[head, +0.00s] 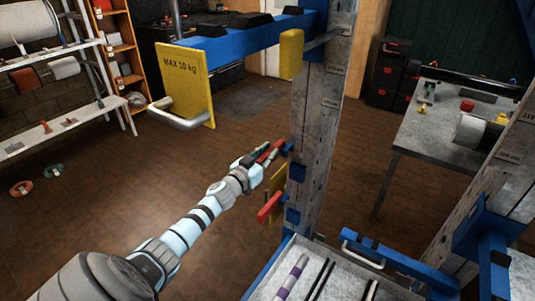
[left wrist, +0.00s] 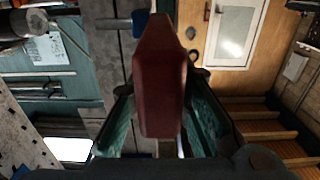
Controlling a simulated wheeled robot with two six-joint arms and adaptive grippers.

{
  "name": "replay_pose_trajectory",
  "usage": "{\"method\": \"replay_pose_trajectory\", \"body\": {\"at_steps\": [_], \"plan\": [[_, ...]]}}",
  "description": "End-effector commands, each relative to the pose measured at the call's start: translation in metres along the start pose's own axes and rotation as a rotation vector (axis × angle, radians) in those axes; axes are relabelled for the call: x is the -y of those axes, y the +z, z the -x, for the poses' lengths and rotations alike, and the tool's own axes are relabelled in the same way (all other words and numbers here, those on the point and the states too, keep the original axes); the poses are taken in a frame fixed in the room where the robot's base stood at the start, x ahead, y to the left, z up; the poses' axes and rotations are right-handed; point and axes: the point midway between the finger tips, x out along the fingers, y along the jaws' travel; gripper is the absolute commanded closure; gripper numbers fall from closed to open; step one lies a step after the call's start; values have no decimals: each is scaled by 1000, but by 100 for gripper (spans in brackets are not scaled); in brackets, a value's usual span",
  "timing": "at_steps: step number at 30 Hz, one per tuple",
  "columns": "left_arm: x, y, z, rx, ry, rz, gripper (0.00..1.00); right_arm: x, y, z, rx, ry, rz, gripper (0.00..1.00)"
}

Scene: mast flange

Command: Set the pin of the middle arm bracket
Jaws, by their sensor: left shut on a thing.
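My left gripper (head: 266,156) reaches in from the lower left to the grey upright post (head: 316,130). It is shut on a red handle (head: 271,148), which I take to be the pin's grip. In the left wrist view the red handle (left wrist: 160,80) stands between the two green-padded fingers. The handle's far end points towards a small blue part (head: 287,148) at the post; whether a pin shaft sits in it is hidden. A second red handle (head: 270,208) is lower on the post, beside a yellow plate (head: 277,181). My right gripper is not in view.
A blue arm (head: 240,42) with a yellow end plate (head: 188,80) juts left from the post above my gripper. A grey tray (head: 325,281) with rods lies below right. A workbench (head: 425,130) stands behind right. The floor left of the post is open.

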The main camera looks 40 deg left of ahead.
Motion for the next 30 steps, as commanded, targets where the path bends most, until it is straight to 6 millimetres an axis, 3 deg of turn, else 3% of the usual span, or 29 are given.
{"method": "replay_pose_trajectory", "body": {"at_steps": [8, 17, 26, 27, 30], "plan": [[6, 1, 1, 2, -2, 1, 100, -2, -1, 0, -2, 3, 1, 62], [54, 0, 2, 2, -6, 1, 100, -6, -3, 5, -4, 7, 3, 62], [59, 0, 3, 2, -8, 0, 100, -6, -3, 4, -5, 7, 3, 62], [59, 0, 3, 1, -8, 0, 76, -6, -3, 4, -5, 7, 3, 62], [58, 0, 2, 1, -6, 0, 62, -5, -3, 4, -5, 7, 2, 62]]}}
